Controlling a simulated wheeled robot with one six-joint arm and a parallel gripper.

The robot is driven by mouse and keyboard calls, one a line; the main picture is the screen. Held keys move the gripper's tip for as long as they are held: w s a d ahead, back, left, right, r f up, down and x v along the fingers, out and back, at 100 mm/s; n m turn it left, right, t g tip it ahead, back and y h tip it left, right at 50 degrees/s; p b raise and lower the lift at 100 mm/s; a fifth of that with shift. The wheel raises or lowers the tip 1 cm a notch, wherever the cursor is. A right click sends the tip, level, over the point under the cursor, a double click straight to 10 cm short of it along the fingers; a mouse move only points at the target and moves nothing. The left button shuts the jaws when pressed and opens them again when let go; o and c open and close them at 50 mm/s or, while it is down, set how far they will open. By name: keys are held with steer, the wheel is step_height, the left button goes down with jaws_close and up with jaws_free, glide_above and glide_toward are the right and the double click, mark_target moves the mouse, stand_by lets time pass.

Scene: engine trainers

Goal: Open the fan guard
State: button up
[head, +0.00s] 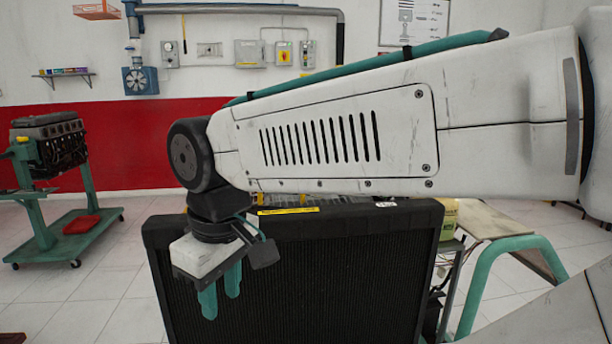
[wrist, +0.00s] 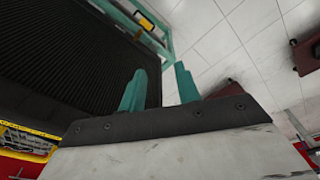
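I cannot make out a fan guard in either view. A large black radiator with a finned face (head: 300,270) stands upright in front of me in the head view. Its dark fins also fill the upper left of the wrist view (wrist: 70,50). Whatever is behind the radiator is mostly hidden by it and by my arm. My gripper (head: 221,304) points down in front of the radiator's left part, its two teal fingers apart with nothing between them. The fingers also show in the wrist view (wrist: 160,82).
A dark engine (head: 58,145) sits on a green wheeled stand (head: 50,240) at the left, with a red tray (head: 82,224) on its base. A bench with green legs (head: 490,265) is at the right.

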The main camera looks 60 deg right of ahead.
steer(key=w+d+r+n, duration=0.25)
steer(key=d+r, duration=0.25)
steer(key=d, duration=0.4)
steer(key=w+d+r+n+h, duration=0.15)
steer(key=w+d+r, duration=0.25)
steer(key=d, duration=0.5)
steer(key=w+d+r+n, duration=0.3)
steer(key=d+r, duration=0.2)
steer(key=d, duration=0.4)
steer(key=f, duration=0.4)
steer(key=d+f, duration=0.1)
steer(key=f, duration=0.2)
steer(key=shift+w+d+f, duration=0.1)
steer(key=shift+w, duration=0.1)
steer(key=shift+c, duration=0.3)
jaws_close()
